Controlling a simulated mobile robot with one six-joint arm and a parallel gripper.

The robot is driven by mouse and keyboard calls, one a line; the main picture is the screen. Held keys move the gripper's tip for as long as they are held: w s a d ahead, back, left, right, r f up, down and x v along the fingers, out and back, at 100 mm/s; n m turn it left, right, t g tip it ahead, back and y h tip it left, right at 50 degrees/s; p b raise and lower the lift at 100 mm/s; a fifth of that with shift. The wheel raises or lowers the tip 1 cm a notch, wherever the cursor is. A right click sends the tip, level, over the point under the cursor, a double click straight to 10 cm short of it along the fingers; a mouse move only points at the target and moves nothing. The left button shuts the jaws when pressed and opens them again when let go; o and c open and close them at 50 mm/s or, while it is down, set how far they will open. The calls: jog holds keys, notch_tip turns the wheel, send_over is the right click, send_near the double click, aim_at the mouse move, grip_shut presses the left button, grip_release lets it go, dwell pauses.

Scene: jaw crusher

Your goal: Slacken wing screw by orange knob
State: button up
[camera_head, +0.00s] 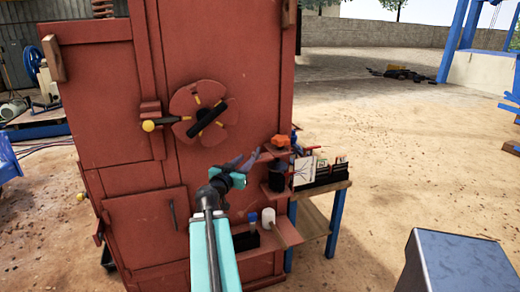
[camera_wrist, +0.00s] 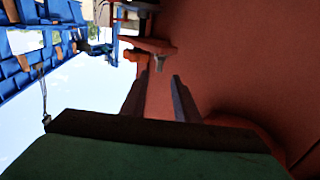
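The orange knob (camera_head: 281,141) sits on a small red bracket on the right side of the red crusher cabinet (camera_head: 120,100). In the wrist view, an orange part (camera_wrist: 136,55) that looks like this knob shows beyond the left finger. I cannot make out a separate wing screw for certain. My gripper (camera_head: 250,156) is in front of the cabinet, just left of the bracket and slightly lower than the knob. In the wrist view, my gripper (camera_wrist: 161,76) has its two dark fingers apart with nothing between them. It does not touch the knob.
A round red handwheel (camera_head: 203,112) with a black bar and a yellow-tipped lever (camera_head: 152,125) is on the cabinet. A dark cylinder (camera_head: 277,178) is below the bracket. A wooden table (camera_head: 322,222) with upright cards stands at right. A white cup (camera_head: 268,217) is lower down. Open ground lies right.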

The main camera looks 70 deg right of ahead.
aim_at(256, 153)
jog(key=shift+s+r, duration=0.1)
jog(key=shift+r, duration=0.05)
jog(key=shift+d, duration=0.2)
jog(key=s+d+p, duration=0.1)
jog(key=d+p, duration=0.3)
jog(key=d, duration=0.9)
jog(key=shift+d, duration=0.25)
dwell(0.4)
grip_shut()
